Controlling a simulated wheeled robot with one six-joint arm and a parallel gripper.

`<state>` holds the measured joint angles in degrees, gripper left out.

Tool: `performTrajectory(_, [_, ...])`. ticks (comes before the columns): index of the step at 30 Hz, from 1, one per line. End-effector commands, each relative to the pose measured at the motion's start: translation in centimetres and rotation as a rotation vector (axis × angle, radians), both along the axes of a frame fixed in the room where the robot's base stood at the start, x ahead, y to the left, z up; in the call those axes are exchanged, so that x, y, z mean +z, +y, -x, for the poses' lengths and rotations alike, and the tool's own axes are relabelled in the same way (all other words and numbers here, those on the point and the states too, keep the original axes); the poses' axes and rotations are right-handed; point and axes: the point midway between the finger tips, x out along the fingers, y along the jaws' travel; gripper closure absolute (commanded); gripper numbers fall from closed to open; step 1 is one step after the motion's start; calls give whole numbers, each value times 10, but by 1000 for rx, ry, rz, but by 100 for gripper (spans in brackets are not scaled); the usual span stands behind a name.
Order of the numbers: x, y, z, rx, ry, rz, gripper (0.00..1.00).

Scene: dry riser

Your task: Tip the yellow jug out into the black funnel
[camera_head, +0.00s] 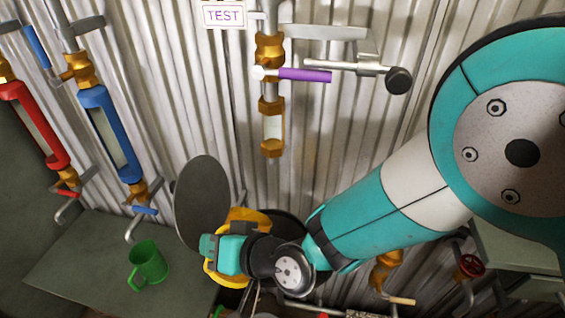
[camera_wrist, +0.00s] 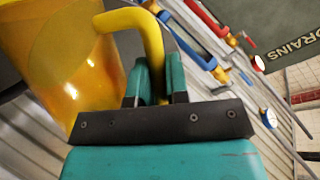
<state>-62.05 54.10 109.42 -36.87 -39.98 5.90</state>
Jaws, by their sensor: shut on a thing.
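The yellow jug (camera_head: 250,215) is partly hidden behind my gripper (camera_head: 212,247) in the head view. In the wrist view the jug's body (camera_wrist: 55,65) fills the upper left and looks translucent. Its thick handle (camera_wrist: 150,35) runs between the two teal fingers of my gripper (camera_wrist: 157,82), which are shut on it. I cannot tell how far the jug is tilted or what is in it. A dark rounded shape (camera_head: 290,221) behind the jug and my wrist may be the black funnel; most of it is hidden.
A grey oval disc (camera_head: 202,195) stands close left of the jug. A green mug (camera_head: 148,264) stands on the bench (camera_head: 85,265) at lower left. A valve pipe with a purple lever (camera_head: 305,75) is above. Red (camera_head: 35,125) and blue (camera_head: 110,135) gauges line the left wall.

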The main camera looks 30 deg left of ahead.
Motion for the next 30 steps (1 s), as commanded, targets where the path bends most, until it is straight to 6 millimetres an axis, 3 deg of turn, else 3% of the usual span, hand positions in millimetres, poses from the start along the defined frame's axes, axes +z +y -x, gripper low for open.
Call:
performTrajectory(4, [12, 0, -8, 0, 155, -16, 100])
performTrajectory(30, [-9, -6, -67, 1, 746, -69, 100])
